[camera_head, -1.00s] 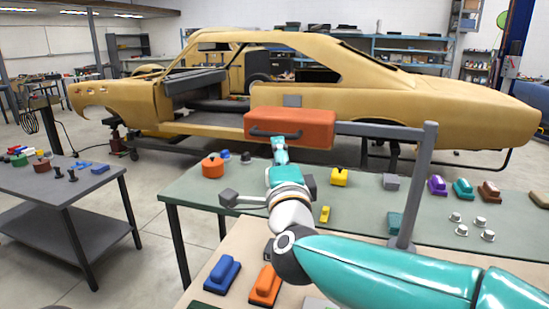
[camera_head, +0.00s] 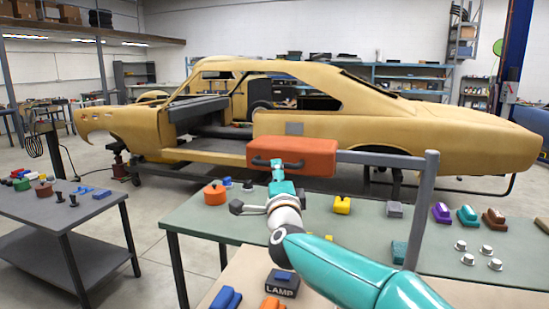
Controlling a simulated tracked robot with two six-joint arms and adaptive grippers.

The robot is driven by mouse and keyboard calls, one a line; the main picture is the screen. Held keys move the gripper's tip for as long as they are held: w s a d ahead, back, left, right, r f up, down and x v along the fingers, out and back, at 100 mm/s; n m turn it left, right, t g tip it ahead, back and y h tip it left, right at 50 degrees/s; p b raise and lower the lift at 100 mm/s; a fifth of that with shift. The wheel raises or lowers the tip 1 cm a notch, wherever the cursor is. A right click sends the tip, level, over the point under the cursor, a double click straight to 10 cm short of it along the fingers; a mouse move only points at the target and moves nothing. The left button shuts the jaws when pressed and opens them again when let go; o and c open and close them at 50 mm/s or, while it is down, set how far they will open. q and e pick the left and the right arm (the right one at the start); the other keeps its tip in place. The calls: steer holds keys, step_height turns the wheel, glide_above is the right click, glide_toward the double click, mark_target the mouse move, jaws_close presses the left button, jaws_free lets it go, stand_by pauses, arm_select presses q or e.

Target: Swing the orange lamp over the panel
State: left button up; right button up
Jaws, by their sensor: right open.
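The orange lamp (camera_head: 308,157) is a long box with a dark handle (camera_head: 275,163) on its near side. It hangs at the end of a grey arm (camera_head: 380,158) on an upright grey post (camera_head: 422,205), over the far side of the green table. My right gripper (camera_head: 277,171) is open, with its fingertips up at the handle's lower edge. I cannot tell whether they touch it. A dark block marked LAMP (camera_head: 283,284) stands on the near bench. I cannot tell which surface is the panel. My left gripper is out of view.
A grey side table (camera_head: 60,220) stands left. A yellow car shell (camera_head: 440,130) stands behind.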

steer(key=shift+p+x, duration=1.2)
steer(key=shift+x, duration=1.35)
steer(key=shift+f, duration=0.1)
jaws_close()
